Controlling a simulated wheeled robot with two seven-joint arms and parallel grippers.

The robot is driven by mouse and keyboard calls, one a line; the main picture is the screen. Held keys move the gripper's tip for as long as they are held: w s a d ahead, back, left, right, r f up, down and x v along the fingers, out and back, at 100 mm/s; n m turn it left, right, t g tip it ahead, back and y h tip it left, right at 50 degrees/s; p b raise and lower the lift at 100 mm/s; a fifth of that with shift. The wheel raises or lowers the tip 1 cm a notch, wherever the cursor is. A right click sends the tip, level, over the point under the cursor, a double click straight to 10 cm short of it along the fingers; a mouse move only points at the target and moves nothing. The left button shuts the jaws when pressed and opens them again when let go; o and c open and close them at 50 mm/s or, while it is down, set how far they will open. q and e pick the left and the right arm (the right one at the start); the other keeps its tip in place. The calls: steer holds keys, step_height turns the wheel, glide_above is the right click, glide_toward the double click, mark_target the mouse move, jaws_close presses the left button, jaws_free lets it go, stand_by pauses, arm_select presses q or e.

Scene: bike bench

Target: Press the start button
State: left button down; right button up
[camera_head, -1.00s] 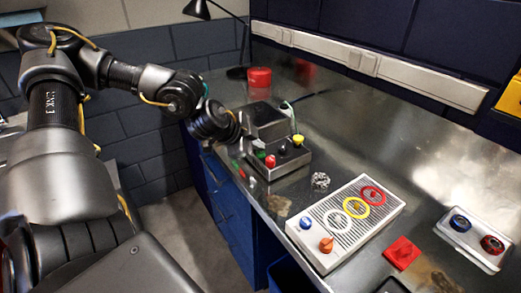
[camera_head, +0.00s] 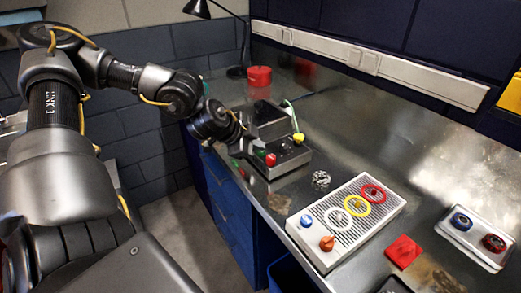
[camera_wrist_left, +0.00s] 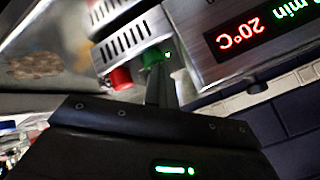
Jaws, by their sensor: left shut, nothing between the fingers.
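A grey control box (camera_head: 292,163) stands on the bench, with a red button (camera_head: 270,160) and a yellow button (camera_head: 298,138) on it. In the left wrist view a green button (camera_wrist_left: 153,57) and the red button (camera_wrist_left: 121,79) sit side by side on a vented box. My left gripper (camera_head: 246,141) is shut and empty at the box's left side. In the left wrist view its narrow closed fingers (camera_wrist_left: 161,72) reach to the green button; I cannot tell whether they touch it. My right gripper is out of view.
A unit with a lit display (camera_wrist_left: 250,33) reading 20°C and min is close beside the fingers. A red canister (camera_head: 259,77) stands behind. A white panel with coloured rings (camera_head: 352,243), a red block (camera_head: 403,251) and a tray (camera_head: 455,237) lie to the right.

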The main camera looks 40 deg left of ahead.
mark_target(257, 151)
arm_select(q)
steer(key=shift+s+f, duration=0.15)
steer(key=shift+f, duration=0.2)
steer(key=shift+r, duration=0.4)
steer(key=shift+a+r+p, duration=0.1)
steer(key=shift+r+p, duration=0.15)
steer(key=shift+p, duration=0.25)
step_height(257, 151, up, 5)
steer(key=p, duration=0.3)
steer(key=shift+f, duration=0.2)
steer(key=shift+w+r+p, duration=0.2)
steer(key=shift+r+p, duration=0.3)
steer(key=shift+p, duration=0.1)
